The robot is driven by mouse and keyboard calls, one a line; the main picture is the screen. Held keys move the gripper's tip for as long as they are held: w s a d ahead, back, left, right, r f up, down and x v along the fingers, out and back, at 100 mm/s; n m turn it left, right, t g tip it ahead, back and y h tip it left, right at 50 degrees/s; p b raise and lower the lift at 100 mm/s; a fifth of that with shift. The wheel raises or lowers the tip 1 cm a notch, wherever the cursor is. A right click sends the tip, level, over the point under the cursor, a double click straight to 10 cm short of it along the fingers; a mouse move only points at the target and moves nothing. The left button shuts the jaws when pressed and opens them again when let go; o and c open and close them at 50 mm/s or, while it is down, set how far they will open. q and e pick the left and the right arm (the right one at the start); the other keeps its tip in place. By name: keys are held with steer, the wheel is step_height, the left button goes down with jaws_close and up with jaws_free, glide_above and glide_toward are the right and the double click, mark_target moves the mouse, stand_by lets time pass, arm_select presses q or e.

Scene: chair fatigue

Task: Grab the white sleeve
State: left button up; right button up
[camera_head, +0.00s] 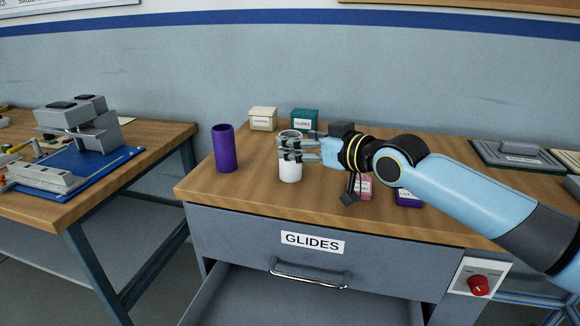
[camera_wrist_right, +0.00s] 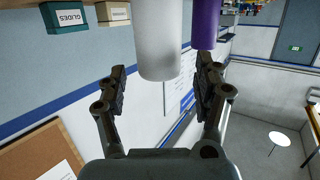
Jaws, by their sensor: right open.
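The white sleeve (camera_head: 290,171) stands upright on the wooden workbench, near its front left. My right gripper (camera_head: 296,149) reaches in from the right at the sleeve's upper part and hides some of it. In the right wrist view the white sleeve (camera_wrist_right: 157,40) lies ahead, between the lines of the two open fingers (camera_wrist_right: 165,85). Gaps show on both sides, and I cannot tell if any finger touches it. A purple sleeve (camera_head: 225,149) stands to its left; it also shows in the wrist view (camera_wrist_right: 206,22). My left gripper is not in view.
A cream box (camera_head: 263,119) and a teal box (camera_head: 304,121) stand behind the sleeve. A pink box (camera_head: 363,188) and a purple box (camera_head: 408,196) sit to its right. Below, a drawer labelled GLIDES (camera_head: 312,244) has a handle. Bare wood lies between the two sleeves.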

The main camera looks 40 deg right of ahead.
steer(key=x, duration=0.4)
steer(key=shift+b, duration=0.4)
steer(key=shift+s+d, duration=0.1)
steer(key=shift+s, duration=0.05)
jaws_close()
